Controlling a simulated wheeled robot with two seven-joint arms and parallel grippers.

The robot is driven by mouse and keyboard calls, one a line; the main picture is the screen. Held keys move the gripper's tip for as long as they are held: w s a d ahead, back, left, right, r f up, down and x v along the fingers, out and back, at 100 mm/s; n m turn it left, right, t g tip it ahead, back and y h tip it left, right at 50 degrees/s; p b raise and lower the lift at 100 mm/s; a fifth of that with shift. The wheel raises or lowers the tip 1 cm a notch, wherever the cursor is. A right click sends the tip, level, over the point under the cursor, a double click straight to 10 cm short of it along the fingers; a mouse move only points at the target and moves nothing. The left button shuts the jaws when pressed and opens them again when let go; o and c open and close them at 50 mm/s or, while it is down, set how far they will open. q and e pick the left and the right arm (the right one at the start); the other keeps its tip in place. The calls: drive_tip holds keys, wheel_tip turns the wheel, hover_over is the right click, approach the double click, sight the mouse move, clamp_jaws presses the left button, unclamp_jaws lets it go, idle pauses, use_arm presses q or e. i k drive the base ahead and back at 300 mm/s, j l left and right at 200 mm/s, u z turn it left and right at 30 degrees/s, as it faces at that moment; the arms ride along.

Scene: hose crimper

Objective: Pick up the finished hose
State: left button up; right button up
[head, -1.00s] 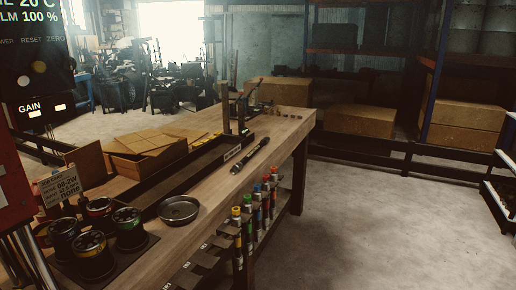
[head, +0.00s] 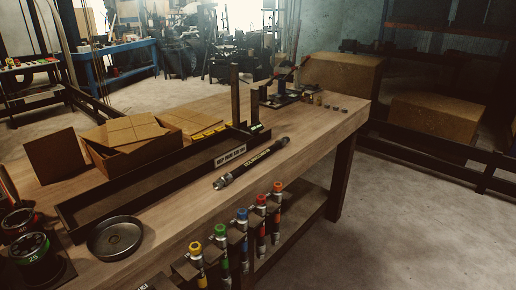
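The finished hose (head: 250,164) is a short dark tube with printed lettering and metal fittings at both ends. It lies on the wooden workbench (head: 318,126), slanting from lower left to upper right, between a long dark tray and the bench's front edge. It lies free, with nothing on top of it. Neither of my grippers shows in the head view.
A long dark tray (head: 165,187) with a small label plate runs behind the hose. An open cardboard box (head: 130,145) and a round metal dish (head: 115,237) are to the left. Several colour-capped tools (head: 242,215) hang along the bench front.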

sight(228, 178)
drive_tip(key=i+l+u, duration=0.1)
drive_tip(key=i+l, duration=0.15)
drive_tip(key=i+l+u, duration=0.15)
drive_tip(key=l, duration=0.35)
drive_tip(key=i+l+u, duration=0.1)
drive_tip(key=i+l, duration=0.25)
drive_tip(key=i+l+u, duration=0.15)
drive_tip(key=l, duration=0.3)
drive_tip(key=i+l, duration=0.1)
drive_tip(key=l, duration=0.3)
drive_tip(key=i+l+u, duration=0.1)
drive_tip(key=l, duration=0.3)
drive_tip(key=i+l, duration=0.1)
drive_tip(key=l, duration=0.35)
drive_tip(key=i+l+u, duration=0.1)
drive_tip(key=l, duration=0.3)
